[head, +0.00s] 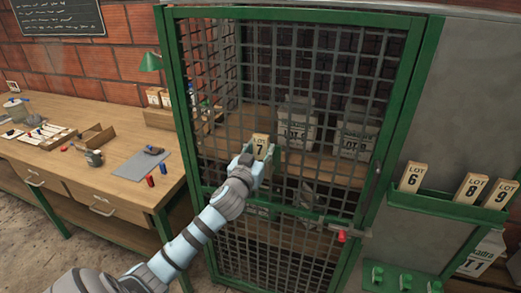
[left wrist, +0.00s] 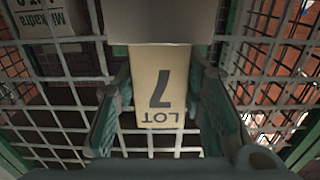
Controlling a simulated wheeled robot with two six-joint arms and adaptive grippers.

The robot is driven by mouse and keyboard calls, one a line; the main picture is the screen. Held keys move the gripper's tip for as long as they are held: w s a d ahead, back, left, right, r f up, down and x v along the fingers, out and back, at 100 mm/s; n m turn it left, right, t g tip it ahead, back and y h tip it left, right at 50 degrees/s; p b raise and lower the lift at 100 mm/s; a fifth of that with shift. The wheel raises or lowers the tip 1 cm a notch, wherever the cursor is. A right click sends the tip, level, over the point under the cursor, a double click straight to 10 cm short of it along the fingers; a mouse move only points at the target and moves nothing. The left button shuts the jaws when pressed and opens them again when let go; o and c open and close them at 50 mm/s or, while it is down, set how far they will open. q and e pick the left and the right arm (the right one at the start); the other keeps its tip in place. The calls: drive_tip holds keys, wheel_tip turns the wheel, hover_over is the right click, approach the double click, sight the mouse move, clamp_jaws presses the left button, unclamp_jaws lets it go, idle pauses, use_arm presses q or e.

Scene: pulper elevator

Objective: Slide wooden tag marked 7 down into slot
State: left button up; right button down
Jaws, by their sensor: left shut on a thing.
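The wooden tag marked 7 (head: 260,146) stands upright in front of the mesh door. My left gripper (head: 257,166) is shut on it. In the left wrist view the tag (left wrist: 160,85) appears upside down between the two fingers of the left gripper (left wrist: 160,100). Its lower end meets a grey plate (left wrist: 160,25), which hides what lies beyond. A green holder on the door shows partly behind my gripper. The slot opening is hidden, so I cannot tell whether the tag has entered it. My right gripper is out of view.
The green-framed mesh door (head: 420,60) stands close behind the gripper, with pale sacks (head: 297,122) on a shelf inside. A green rack (head: 440,206) at right holds tags 6, 8 and 9. A wooden workbench (head: 120,165) with small items is at left.

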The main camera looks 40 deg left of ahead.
use_arm(q)
drive_tip(key=shift+f, duration=0.4)
drive_tip(key=o, duration=1.3)
drive_tip(key=shift+s, duration=0.1)
drive_tip(key=v, duration=1.2)
